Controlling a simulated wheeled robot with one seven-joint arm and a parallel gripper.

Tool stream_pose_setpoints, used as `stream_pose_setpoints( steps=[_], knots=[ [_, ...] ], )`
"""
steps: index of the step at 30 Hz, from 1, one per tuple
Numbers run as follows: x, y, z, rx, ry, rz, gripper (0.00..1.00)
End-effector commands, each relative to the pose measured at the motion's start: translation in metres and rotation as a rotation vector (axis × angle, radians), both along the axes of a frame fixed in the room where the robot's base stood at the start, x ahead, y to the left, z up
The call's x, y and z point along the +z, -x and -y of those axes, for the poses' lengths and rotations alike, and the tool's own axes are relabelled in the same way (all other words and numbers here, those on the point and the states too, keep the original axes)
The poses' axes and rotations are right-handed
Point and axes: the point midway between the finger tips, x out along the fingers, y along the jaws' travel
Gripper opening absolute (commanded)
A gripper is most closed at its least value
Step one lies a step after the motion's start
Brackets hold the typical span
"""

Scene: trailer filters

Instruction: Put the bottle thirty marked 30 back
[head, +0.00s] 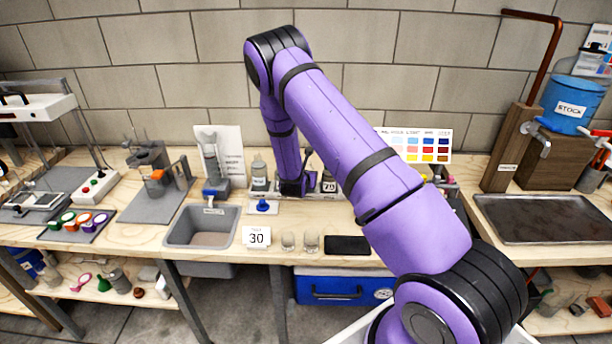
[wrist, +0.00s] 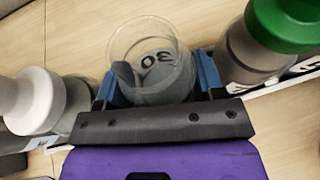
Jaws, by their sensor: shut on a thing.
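In the wrist view, a clear, round-mouthed bottle thirty (wrist: 150,88) stands between the blue fingertips of my gripper (wrist: 153,85). A dark 30 shows upside down at it; I cannot tell whether this is on the glass or seen through it. My gripper is shut on this bottle. In the head view, my gripper (head: 292,187) is at the bottle row at the back of the bench, and my arm hides the held bottle. A white-capped bottle (wrist: 38,100) is close on the left and a green-capped bottle (wrist: 275,40) close on the right.
A grey-capped bottle (head: 259,172) and a bottle marked 70 (head: 328,183) flank my gripper. In front are a card reading 30 (head: 256,237), two small glasses (head: 299,241), a black mat (head: 347,245) and a grey basin (head: 178,232). A metal tray (head: 550,220) lies right.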

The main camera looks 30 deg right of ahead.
Motion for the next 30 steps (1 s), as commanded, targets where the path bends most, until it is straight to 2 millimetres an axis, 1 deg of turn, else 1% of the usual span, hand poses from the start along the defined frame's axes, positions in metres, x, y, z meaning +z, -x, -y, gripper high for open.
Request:
stream_pose_setpoints(
  steps=[7, 24, 25, 28, 30],
  knots=[
    [-0.001, 0.000, 0.000, 0.000, 0.001, 0.001, 0.25],
    [-0.011, 0.000, 0.000, 0.000, 0.000, 0.000, 0.25],
    [-0.010, 0.000, 0.000, 0.000, 0.000, 0.000, 0.69],
    [-0.010, 0.000, 0.000, 0.000, 0.000, 0.000, 0.92],
    [-0.010, 0.000, 0.000, 0.000, 0.000, 0.000, 0.92]
  ],
)
